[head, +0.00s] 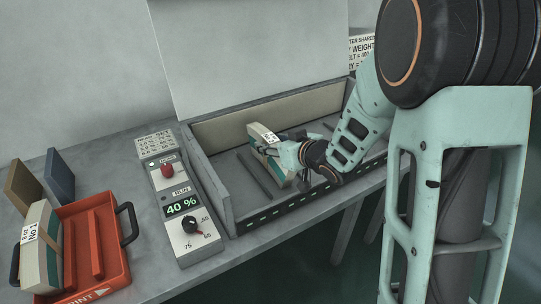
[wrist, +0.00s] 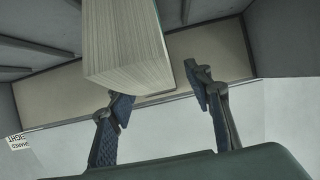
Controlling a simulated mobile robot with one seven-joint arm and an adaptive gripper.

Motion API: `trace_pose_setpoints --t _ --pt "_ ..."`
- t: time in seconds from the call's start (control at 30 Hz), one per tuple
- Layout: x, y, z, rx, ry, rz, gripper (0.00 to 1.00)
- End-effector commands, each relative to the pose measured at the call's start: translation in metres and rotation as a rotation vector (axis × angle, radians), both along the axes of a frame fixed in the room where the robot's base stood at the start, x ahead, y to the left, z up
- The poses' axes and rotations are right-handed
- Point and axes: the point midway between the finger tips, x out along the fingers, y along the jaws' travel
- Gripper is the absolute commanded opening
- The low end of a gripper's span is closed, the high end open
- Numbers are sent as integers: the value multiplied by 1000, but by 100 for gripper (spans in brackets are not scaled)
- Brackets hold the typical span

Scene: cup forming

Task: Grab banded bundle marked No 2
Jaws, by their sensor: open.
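A cream paper bundle with a green edge (head: 258,131) and a white label lies in the grey-walled trough; the label's print is too small to read surely. My gripper (head: 278,150) is at the bundle, covering part of it. In the wrist view the page end of the bundle (wrist: 125,45) is just beyond my open fingers (wrist: 160,88). The left finger overlaps the bundle's near edge, and the right finger stands clear of its right side. Whether either finger touches it cannot be told.
A second bundle marked No 1 (head: 39,247) stands in a red tray (head: 107,250) at the left. A control box (head: 188,215) reading 40 % stands left of the trough (head: 222,190). Two upright boards (head: 60,175) stand behind the tray. Dark bars lie on the trough floor.

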Motion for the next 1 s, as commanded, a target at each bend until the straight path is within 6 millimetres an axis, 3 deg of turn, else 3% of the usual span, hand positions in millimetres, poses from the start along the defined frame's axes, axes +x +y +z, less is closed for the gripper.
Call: trace_pose_setpoints --t 0.13,0.4,0.83,1.0 --pt "12 7 -7 -1 1 -1 46" --pt "14 8 -8 -1 0 -2 46" --pt "14 8 -8 -1 0 -2 0" --pt "14 8 -8 -1 0 -2 0"
